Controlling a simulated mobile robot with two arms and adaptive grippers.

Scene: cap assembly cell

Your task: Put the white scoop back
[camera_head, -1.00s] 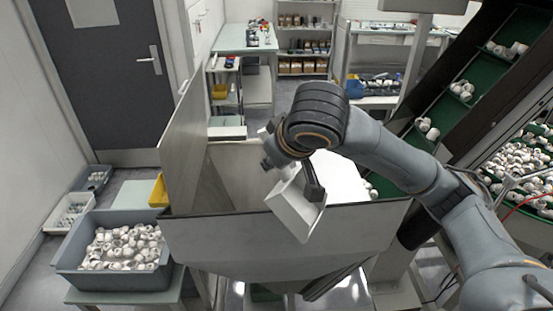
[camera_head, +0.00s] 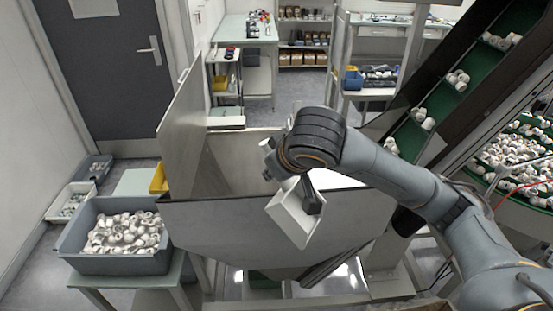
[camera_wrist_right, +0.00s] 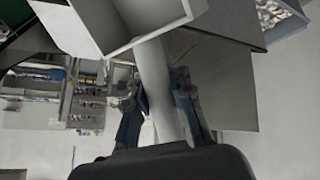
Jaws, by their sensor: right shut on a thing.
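The white scoop (camera_head: 294,218) hangs tilted in front of the front wall of the large grey hopper (camera_head: 225,228) in the head view, with its open side showing. My right gripper (camera_head: 312,196) is shut on it; my wrist covers part of the hold. In the right wrist view the scoop (camera_wrist_right: 120,22) fills the top, and its pale handle (camera_wrist_right: 155,80) runs down between the dark fingers of my right gripper (camera_wrist_right: 162,112). The scoop looks empty where I see into it. My left gripper is not in view.
A grey bin of white caps (camera_head: 78,243) stands on a low table at the left. Smaller crates (camera_head: 70,203) lie on the floor behind it. A green inclined conveyor (camera_head: 412,132) with caps rises at the right. The hopper's tall side panel (camera_head: 182,135) stands behind the scoop.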

